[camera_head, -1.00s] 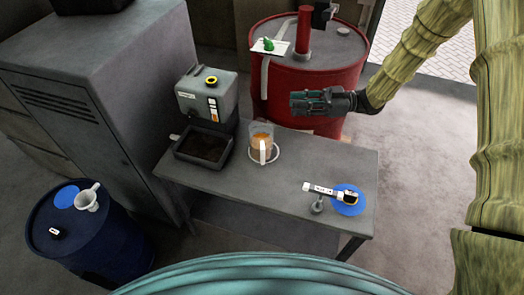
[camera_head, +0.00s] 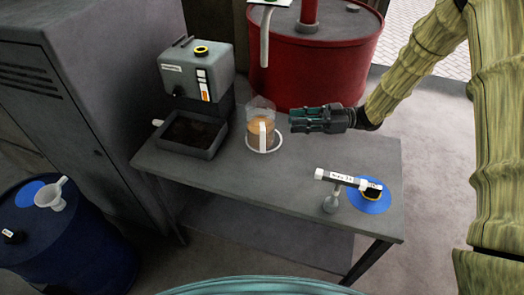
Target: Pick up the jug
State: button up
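The jug (camera_head: 260,123) is clear, holds an amber liquid and has a pale upright handle facing me. My gripper (camera_head: 294,120) is a dark green-black one, coming in from the right and pointing left. In the picture its fingertips are just right of the jug, with a small gap. I cannot tell its exact depth or height against the jug. The fingers look parted, with nothing between them.
A grey canister (camera_head: 197,72) stands behind a dark tray (camera_head: 206,152) left of the jug. A white-handled tool (camera_head: 345,179) and a blue disc (camera_head: 377,204) lie at the table's right. A red drum (camera_head: 345,55) stands behind; a blue drum (camera_head: 60,255) with a funnel stands left.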

jog(key=b, duration=0.6)
send_near(263, 151)
jog(key=r, duration=0.2)
jog(key=w+r, duration=0.1)
jog(key=r, duration=0.1)
jog(key=shift+d+r, duration=0.15)
jog(key=shift+d, duration=0.15)
jog(key=shift+s+a+r+p, duration=0.15)
jog(key=shift+a+p, duration=0.1)
jog(key=shift+a, duration=1.55)
jog(key=shift+s+a+r+p, duration=0.1)
jog(key=shift+s+a+p, duration=0.15)
jog(key=shift+a, duration=1.5)
jog(key=shift+s+a+r+p, duration=0.1)
jog(key=shift+a+p, duration=0.2)
jog(key=shift+a, duration=1.5)
jog(key=shift+c, duration=0.4)
grip_shut()
